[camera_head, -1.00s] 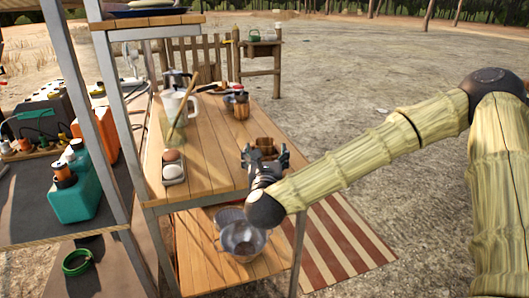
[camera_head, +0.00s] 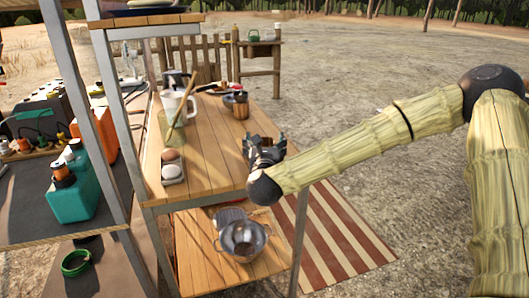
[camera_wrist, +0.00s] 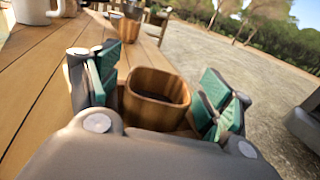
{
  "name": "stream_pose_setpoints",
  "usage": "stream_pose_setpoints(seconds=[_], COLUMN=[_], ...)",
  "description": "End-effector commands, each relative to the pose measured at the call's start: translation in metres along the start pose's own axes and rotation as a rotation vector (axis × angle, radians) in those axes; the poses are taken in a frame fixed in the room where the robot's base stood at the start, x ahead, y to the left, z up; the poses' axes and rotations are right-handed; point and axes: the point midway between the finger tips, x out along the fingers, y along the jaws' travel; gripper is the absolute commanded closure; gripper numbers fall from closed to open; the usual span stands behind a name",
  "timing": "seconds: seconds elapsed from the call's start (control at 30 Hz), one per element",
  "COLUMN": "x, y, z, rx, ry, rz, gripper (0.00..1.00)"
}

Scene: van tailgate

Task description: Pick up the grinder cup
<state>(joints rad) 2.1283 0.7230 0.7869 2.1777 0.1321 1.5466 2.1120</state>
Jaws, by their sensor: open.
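A square-topped, rounded wooden cup (camera_wrist: 157,97), which I take as the grinder cup, stands upright near the table's right edge. In the wrist view it sits between the green-padded fingers of my gripper (camera_wrist: 160,88). The fingers are spread, with the left one close to the cup's side and a gap on the right. The cup's lower part is hidden behind the gripper body. In the head view my gripper (camera_head: 264,147) is at the near right part of the wooden table (camera_head: 210,150) and hides most of the cup.
Another wooden cup (camera_head: 241,108) stands further back. A white mug (camera_head: 172,103) and a tray with eggs (camera_head: 172,170) are to the left. A metal post (camera_head: 100,120) rises at left.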

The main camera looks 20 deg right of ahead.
Motion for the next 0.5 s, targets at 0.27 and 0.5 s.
stream_pose_setpoints(seconds=[0.27,0.5], x=[-0.0002,-0.0002], y=[0.0001,0.0], z=[0.0,0.0001], rx=[0.0,0.0], ry=[0.0,0.0], rz=[0.0,0.0], gripper=[0.68,0.72])
